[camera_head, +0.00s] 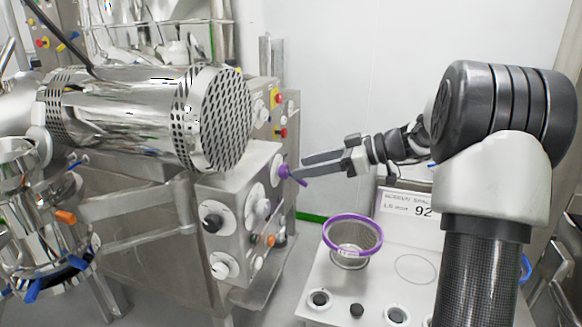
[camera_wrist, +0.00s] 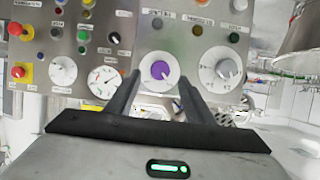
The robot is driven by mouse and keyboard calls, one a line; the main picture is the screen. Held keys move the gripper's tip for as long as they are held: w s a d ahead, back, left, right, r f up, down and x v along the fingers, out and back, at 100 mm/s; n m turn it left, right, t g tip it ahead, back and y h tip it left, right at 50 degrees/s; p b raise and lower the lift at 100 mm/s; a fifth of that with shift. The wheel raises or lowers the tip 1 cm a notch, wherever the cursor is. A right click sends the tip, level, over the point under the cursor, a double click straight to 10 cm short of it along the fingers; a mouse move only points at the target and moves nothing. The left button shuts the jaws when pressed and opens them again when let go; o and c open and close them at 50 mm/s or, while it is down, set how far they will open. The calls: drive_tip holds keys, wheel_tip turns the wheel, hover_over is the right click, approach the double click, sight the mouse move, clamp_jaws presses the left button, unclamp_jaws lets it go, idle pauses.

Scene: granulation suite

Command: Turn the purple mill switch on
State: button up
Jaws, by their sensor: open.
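The purple mill switch (camera_head: 284,171) is a round purple knob on a white dial on the side of the steel control box. In the wrist view the purple knob (camera_wrist: 159,72) sits straight ahead, between the two fingers. My gripper (camera_head: 304,170) is open and reaches in from the right, with its fingertips close to the knob. In the wrist view its dark fingers (camera_wrist: 158,84) stand on either side of the dial's lower part. I cannot tell whether they touch the knob.
A grey-knobbed dial (camera_wrist: 222,70) sits right of the purple one, and gauges (camera_wrist: 105,82) sit left. A red emergency button (camera_wrist: 20,73) is farther left. A perforated steel cylinder (camera_head: 222,118) hangs beside the box. A purple-rimmed sieve (camera_head: 352,232) stands on the white table below.

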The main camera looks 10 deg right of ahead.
sight(287, 171)
drive_tip(key=x, duration=0.5)
drive_tip(key=shift+a+p, duration=0.1)
drive_tip(key=shift+p, duration=0.25)
drive_tip(key=c, duration=1)
drive_tip(key=shift+c, duration=0.2)
